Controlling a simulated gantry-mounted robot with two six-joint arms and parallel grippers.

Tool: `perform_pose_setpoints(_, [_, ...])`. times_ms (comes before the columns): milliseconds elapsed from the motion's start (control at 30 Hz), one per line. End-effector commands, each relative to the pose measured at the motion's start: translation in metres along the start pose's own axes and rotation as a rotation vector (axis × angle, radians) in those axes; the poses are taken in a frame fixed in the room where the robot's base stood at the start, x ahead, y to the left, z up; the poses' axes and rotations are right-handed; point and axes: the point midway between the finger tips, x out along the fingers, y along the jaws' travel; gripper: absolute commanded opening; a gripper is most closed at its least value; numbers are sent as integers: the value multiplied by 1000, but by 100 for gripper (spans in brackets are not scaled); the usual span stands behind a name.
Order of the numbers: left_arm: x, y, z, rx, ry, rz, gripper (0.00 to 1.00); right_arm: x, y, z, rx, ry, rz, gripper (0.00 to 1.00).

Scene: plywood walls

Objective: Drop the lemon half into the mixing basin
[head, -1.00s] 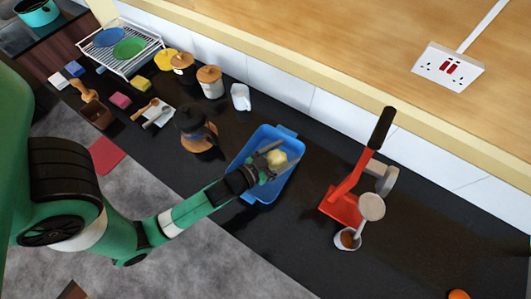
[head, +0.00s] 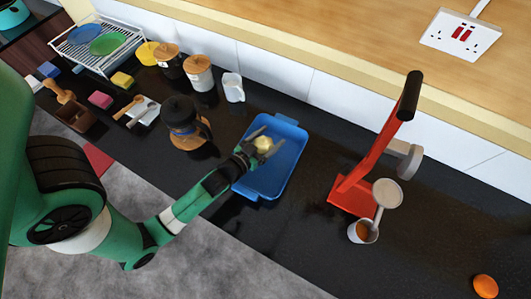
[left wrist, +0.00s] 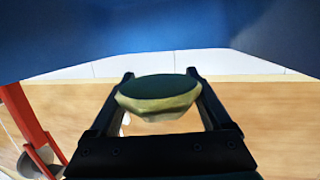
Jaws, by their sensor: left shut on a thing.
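The blue mixing basin (head: 284,166) is a rectangular tub with end handles, on the dark counter in the middle of the head view. My left gripper (head: 258,143) is at the basin's left side, shut on the pale yellow lemon half (head: 264,144), which shows against the inside of the basin near its left rim. In the left wrist view the lemon half (left wrist: 158,97) sits between both fingers, with a dark green face and a pale yellow edge. The blue basin (left wrist: 160,30) fills the top of that view. How high the lemon is cannot be told. My right gripper is out of view.
A red lever press (head: 355,185) with a small cup (head: 362,232) stands right of the basin. A coffee pot (head: 186,122) stands to the left. An orange fruit (head: 485,286) lies at the lower right. Counter between basin and press is clear.

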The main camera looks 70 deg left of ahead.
Motion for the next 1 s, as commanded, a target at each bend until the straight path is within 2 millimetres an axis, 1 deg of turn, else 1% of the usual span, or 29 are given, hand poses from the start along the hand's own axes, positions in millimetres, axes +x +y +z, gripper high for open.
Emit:
perform_pose_setpoints(33, [3, 0, 12, 0, 1, 0, 17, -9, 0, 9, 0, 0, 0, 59])
perform_pose_setpoints(100, [4, 0, 17, 0, 1, 0, 17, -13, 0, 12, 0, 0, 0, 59])
perform_pose_setpoints(400, [4, 0, 18, 0, 1, 0, 17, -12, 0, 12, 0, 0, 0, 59])
perform_pose_setpoints(433, [4, 0, 18, 0, 1, 0, 86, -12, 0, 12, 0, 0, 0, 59])
perform_pose_setpoints(500, [4, 0, 18, 0, 1, 0, 98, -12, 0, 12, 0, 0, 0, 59])
perform_pose_setpoints(533, [4, 0, 18, 0, 1, 0, 100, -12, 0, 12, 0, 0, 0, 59])
perform_pose_setpoints(733, [4, 0, 18, 0, 0, 0, 100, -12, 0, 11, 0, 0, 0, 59])
perform_pose_setpoints(800, [3, 0, 15, 0, 0, 0, 100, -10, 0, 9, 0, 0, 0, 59])
perform_pose_setpoints(867, [2, 0, 9, 0, 0, 0, 100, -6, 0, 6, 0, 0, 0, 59])
perform_pose_setpoints(967, [-2, 0, -8, 0, 0, 0, 100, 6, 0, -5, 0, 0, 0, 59])
perform_pose_setpoints(1000, [-3, 0, -16, 0, 0, 0, 100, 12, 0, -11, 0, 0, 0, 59])
